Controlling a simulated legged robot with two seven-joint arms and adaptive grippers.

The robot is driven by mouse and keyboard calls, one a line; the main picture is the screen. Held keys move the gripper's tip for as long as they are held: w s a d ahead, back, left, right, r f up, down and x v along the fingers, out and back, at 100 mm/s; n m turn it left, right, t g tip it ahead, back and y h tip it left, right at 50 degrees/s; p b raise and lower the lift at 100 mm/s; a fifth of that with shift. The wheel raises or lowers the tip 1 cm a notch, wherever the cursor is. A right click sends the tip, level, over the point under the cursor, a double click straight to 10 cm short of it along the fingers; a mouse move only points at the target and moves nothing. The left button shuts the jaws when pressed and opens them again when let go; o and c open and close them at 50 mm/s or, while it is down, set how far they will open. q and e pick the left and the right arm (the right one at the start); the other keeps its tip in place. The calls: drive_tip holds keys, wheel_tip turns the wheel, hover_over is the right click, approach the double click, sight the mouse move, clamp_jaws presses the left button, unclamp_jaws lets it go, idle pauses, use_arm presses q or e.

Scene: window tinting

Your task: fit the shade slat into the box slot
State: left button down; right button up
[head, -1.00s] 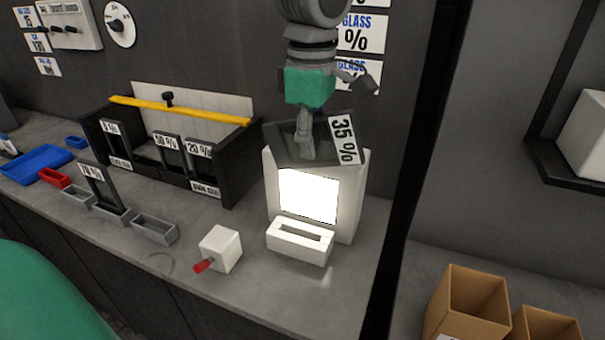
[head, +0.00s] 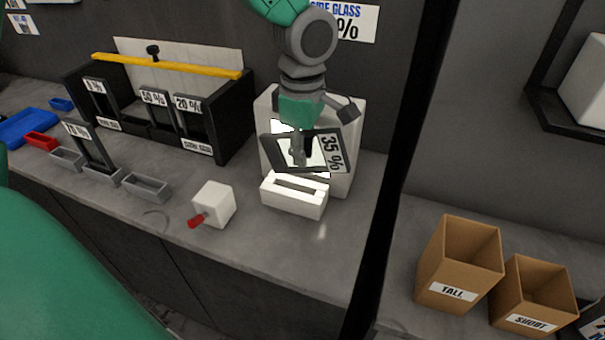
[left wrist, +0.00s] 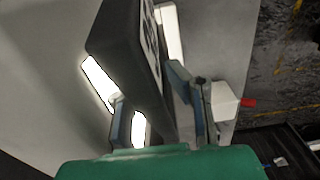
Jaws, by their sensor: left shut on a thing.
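The shade slat (head: 333,150) is a dark, flat plate with a white "35 %" label at its right end. My left gripper (head: 303,152) is shut on it from above. The slat is tilted and hangs just above and behind the small white slot box (head: 292,203), whose long narrow slot (head: 298,186) faces up. A gap to the slot cannot be judged exactly. In the left wrist view the slat (left wrist: 128,70) stands between the fingers of the left gripper (left wrist: 155,108). My right gripper is not in view.
A white lit box (head: 345,178) stands right behind the slot box. A white cube with a red knob (head: 214,204) is to the left. A dark rack (head: 225,130) holds other labelled slats at the left. Cardboard boxes (head: 460,262) stand right of a black post (head: 392,190).

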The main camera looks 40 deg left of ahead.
sight(303, 172)
use_arm(q)
wheel_tip(303, 172, down, 4)
drive_tip(key=shift+s, duration=0.1)
drive_tip(key=shift+f, duration=0.6)
drive_tip(key=shift+d, duration=0.1)
drive_tip(key=c, duration=1.6)
unclamp_jaws()
drive_tip(key=shift+o, duration=0.2)
